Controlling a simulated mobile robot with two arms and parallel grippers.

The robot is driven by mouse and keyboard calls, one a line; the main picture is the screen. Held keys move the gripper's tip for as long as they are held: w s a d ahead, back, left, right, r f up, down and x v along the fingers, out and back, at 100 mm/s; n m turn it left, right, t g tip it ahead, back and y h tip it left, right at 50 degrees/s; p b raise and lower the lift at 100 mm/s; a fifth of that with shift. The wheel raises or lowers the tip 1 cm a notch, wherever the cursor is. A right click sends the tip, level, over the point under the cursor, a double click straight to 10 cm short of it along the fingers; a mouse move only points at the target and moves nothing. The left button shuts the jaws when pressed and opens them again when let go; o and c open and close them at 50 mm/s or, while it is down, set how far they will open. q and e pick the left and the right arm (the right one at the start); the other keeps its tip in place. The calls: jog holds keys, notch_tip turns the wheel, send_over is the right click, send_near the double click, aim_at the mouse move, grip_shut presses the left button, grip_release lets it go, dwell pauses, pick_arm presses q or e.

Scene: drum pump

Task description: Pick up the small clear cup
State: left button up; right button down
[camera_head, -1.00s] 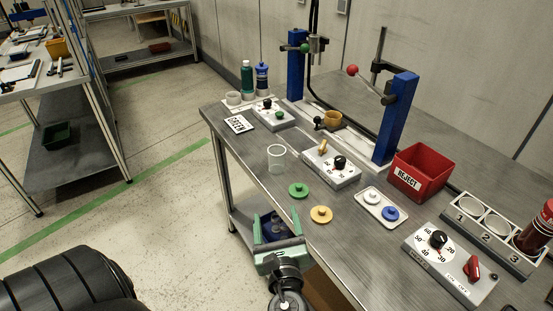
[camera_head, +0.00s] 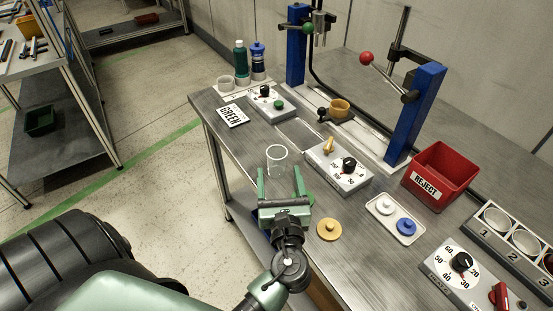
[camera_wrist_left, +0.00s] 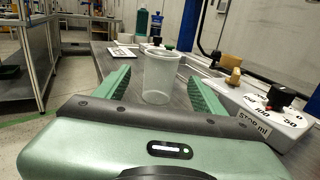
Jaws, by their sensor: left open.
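The small clear cup (camera_head: 277,160) stands upright on the grey metal table, near its left edge. It also shows in the left wrist view (camera_wrist_left: 160,78), between and a little beyond the two green fingers. My left gripper (camera_head: 280,181) is open and empty, with its fingers pointing at the cup from the near side. In the head view the fingertips reach close to the cup's base. I cannot tell whether they touch it. My right gripper is not in view.
A control box with a black knob (camera_head: 340,167) stands right of the cup. A yellow disc (camera_head: 329,229) lies right of my gripper, and a green disc is partly hidden behind it.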

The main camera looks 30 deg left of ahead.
aim_at(278, 164)
pick_arm(q)
jog(key=x, duration=0.3)
jog(key=p+x, duration=0.1)
jog(key=x, duration=0.2)
jog(key=shift+r, duration=0.25)
jog(key=c, duration=1.4)
jog(key=shift+r, duration=0.15)
